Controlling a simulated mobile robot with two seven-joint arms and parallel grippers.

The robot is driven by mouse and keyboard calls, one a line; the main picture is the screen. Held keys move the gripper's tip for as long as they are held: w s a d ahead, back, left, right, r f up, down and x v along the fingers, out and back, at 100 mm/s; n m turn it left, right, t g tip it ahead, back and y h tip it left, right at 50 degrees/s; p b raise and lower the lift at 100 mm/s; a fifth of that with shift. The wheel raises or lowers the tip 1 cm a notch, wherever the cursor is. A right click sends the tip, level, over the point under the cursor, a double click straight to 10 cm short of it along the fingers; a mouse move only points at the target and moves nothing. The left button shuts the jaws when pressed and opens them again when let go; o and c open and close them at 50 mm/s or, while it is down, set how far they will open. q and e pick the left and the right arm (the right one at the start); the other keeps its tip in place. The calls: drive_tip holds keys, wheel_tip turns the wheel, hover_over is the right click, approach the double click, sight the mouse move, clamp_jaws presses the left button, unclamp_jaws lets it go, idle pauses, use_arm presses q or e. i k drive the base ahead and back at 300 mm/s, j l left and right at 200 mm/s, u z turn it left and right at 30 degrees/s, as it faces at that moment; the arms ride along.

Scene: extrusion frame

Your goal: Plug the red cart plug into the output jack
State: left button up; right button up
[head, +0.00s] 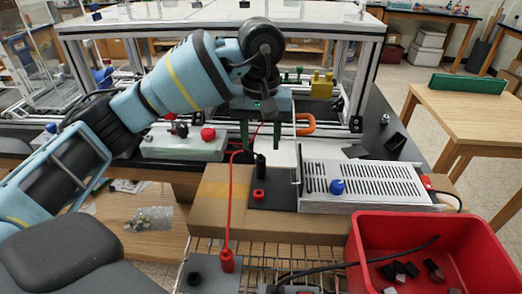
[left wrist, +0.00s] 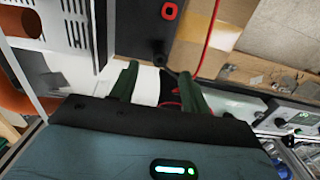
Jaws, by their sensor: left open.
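A red plug (head: 227,261) stands upright on a dark block near the bottom of the head view. A red cable rises from it toward my left gripper. A red-ringed jack (head: 258,195) sits on a black plate (head: 272,202) beside the metal box; it also shows in the left wrist view (left wrist: 169,11). A black post (head: 260,166) stands behind it. My left gripper (head: 261,135) is open, its dark green fingers pointing down, above and behind the plate. In the left wrist view, red cable (left wrist: 208,40) passes near the fingers. I cannot tell whether it touches them.
A silver vented box (head: 365,187) with a blue knob stands right of the plate. A red bin (head: 440,232) holds dark pieces at lower right. A pale instrument (head: 183,147) with a red knob sits left of the gripper. An extrusion frame (head: 352,85) stands behind.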

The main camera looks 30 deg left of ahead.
sight(226, 256)
drive_tip(key=k, duration=1)
